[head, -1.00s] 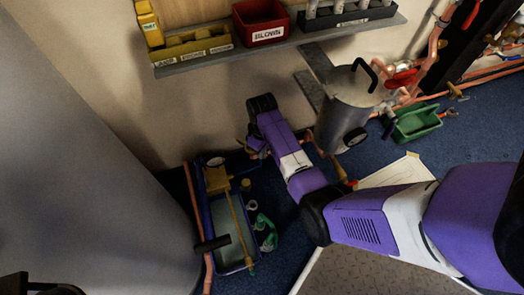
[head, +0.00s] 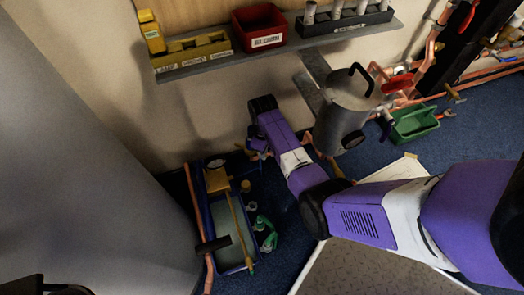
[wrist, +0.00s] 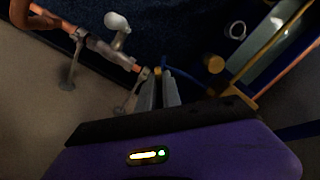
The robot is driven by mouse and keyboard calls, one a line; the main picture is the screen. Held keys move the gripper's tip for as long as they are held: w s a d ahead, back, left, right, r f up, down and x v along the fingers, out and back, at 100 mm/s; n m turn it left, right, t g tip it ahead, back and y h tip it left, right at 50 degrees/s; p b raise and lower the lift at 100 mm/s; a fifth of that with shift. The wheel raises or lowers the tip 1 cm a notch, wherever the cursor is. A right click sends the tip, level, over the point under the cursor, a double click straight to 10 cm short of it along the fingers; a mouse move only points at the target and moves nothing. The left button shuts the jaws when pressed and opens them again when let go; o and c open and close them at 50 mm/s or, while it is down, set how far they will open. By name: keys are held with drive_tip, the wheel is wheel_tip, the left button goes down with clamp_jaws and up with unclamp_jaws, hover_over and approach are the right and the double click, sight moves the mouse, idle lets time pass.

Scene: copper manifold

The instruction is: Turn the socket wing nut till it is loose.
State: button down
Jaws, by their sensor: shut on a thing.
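In the wrist view, my gripper (wrist: 159,92) reaches up to the end of a copper pipe run (wrist: 115,58). Its two grey fingers are close together. A small brass-coloured piece (wrist: 158,72), which looks like the wing nut, shows at the fingertips. The fingers are shut on it. Its wings and thread are too small and dark to make out, so I cannot tell how loose it is. In the head view, my purple arm covers the fingertips and the nut.
A blue-rimmed tray (head: 250,266) with a brass rod and green bottle stands left of my arm. A grey cylinder tank (head: 345,115) stands close on the right. A shelf (head: 285,48) with bins hangs above. A green bin (head: 415,122) lies farther right.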

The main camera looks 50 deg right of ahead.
drive_tip(key=d+n, duration=0.1)
drive_tip(key=n, duration=0.1)
drive_tip(key=w+d+n+p, duration=0.1)
drive_tip(key=n, duration=0.1)
drive_tip(key=n+p, duration=0.1)
drive_tip(key=n, duration=0.2)
drive_tip(key=shift+w+d, duration=0.3)
drive_tip(key=shift+d, duration=0.1)
drive_tip(key=shift+w+d+n+b, duration=0.15)
drive_tip(key=shift+w+n, duration=0.3)
drive_tip(key=shift+n, duration=0.7)
drive_tip(key=shift+w+d+n+b, duration=0.15)
drive_tip(key=shift+w+n, duration=0.35)
drive_tip(key=shift+n, duration=0.7)
drive_tip(key=shift+w+d+n, duration=0.25)
drive_tip(key=shift+w+n, duration=0.2)
drive_tip(key=shift+n, duration=0.7)
drive_tip(key=shift+w, duration=0.15)
drive_tip(key=c, duration=1.5)
unclamp_jaws()
drive_tip(key=shift+r+p, duration=2)
drive_tip(key=shift+r, duration=1.9)
